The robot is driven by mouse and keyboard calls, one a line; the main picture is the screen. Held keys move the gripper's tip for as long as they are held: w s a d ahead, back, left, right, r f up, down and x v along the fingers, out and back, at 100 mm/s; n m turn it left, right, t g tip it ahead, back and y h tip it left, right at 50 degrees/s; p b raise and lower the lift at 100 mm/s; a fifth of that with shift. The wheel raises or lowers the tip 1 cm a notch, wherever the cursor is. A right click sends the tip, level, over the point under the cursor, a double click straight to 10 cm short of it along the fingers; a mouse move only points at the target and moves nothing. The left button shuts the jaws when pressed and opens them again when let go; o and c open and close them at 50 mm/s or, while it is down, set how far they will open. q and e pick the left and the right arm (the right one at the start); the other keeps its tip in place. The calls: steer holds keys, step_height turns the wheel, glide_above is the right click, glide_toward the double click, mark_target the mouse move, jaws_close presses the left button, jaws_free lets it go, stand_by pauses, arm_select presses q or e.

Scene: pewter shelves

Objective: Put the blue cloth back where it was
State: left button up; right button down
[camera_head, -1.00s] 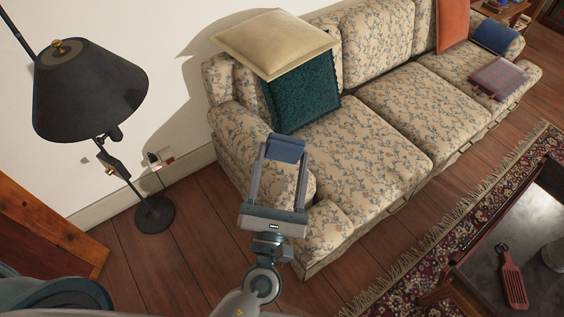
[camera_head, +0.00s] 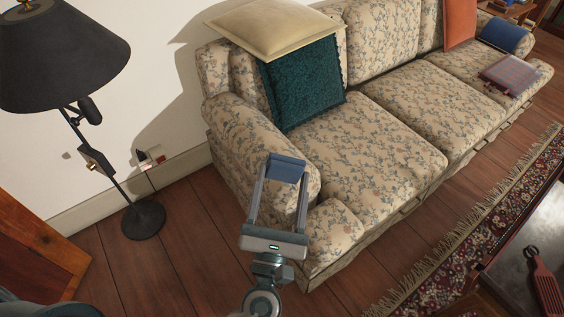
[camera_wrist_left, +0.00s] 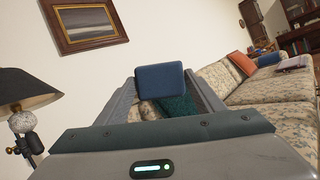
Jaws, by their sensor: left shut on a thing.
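My left gripper (camera_head: 286,172) is shut on the blue cloth (camera_head: 287,167), which looks like a small, flat, folded block between the fingertips. In the head view, they appear in front of the near arm of the floral sofa (camera_head: 400,140). In the left wrist view the blue cloth (camera_wrist_left: 160,82) is held at the fingertips (camera_wrist_left: 160,92), with the teal cushion behind it. Another blue item (camera_head: 503,35) lies on the sofa's far arm. My right gripper is not in view.
A teal cushion (camera_head: 302,85) leans at the sofa's near end, with a cream cushion (camera_head: 275,27) on top. A black floor lamp (camera_head: 60,60) stands left. A plaid folded item (camera_head: 510,75) and an orange cushion (camera_head: 459,22) are farther along. A dark table (camera_head: 515,270) stands right.

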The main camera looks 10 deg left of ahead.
arm_select(q)
step_height(320, 180, down, 7)
steer(key=b, duration=0.6)
steer(key=s+a+f+m+g+h, duration=0.1)
steer(key=a+f+m+g+h, duration=0.25)
steer(key=a, duration=0.45)
steer(key=s+a+f+m+g+h, duration=0.2)
steer(key=a+f+g+h, duration=0.25)
steer(key=a, duration=0.45)
steer(key=w+d+f+m+g+h, duration=0.2)
steer(key=w+d+m+g+h, duration=0.1)
steer(key=w+d, duration=0.1)
steer(key=shift+d+f+g+h+p, duration=0.3)
steer(key=shift+d+g+p, duration=0.05)
steer(key=shift+g, duration=0.05)
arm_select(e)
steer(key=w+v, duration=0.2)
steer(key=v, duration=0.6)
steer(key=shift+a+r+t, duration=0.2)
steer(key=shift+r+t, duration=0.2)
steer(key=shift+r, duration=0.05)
arm_select(q)
steer(key=shift+d+f+m, duration=0.1)
steer(key=shift+m, duration=0.25)
steer(key=shift+w+d+g, duration=0.1)
steer(key=shift+d+g, duration=0.1)
steer(key=shift+g, duration=0.1)
steer(key=shift+f, duration=0.1)
steer(key=shift+w+f, duration=0.1)
